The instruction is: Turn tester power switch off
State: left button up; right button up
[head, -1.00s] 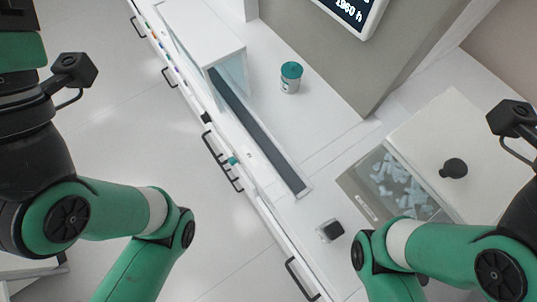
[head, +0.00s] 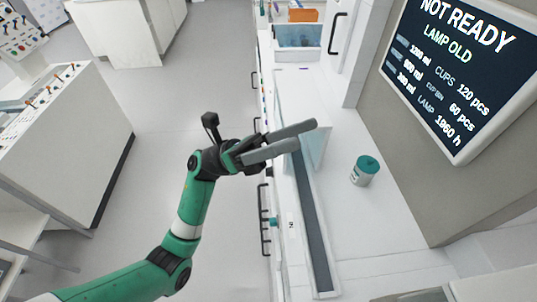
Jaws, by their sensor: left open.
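The large screen (head: 455,75) at the upper right, on the grey machine (head: 400,150), reads NOT READY and LAMP OLD, with cup and lamp counts. I cannot make out a power switch, or say for certain which unit is the tester. My left gripper (head: 306,135) is open and empty, its two grey fingers pointing right, over the upper end of the dark track (head: 312,215) as seen in the head view. My right gripper is not in view.
A jar with a teal lid (head: 364,170) stands on the white counter right of the track. A bench with coloured pegs (head: 45,95) is at the left. An orange box (head: 303,15) is at the top. Open floor lies between bench and counter.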

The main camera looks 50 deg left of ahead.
pick_arm(q)
jog(key=a+f+n+y, duration=0.1)
jog(key=a+f+y, duration=0.1)
jog(key=f, duration=0.5)
jog(key=a+f+n+y, duration=0.1)
jog(key=a+f+y, duration=0.15)
jog(key=f, duration=0.45)
jog(key=n+y+b, duration=0.2)
jog(key=n+y, duration=0.4)
jog(key=n, duration=0.1)
send_near(274, 222)
jog(key=f+b+x, duration=0.1)
jog(key=x, duration=0.7)
jog(key=shift+w+a+t, duration=0.3)
jog(key=shift+a, duration=0.1)
jog(key=shift+f, duration=0.1)
grip_shut()
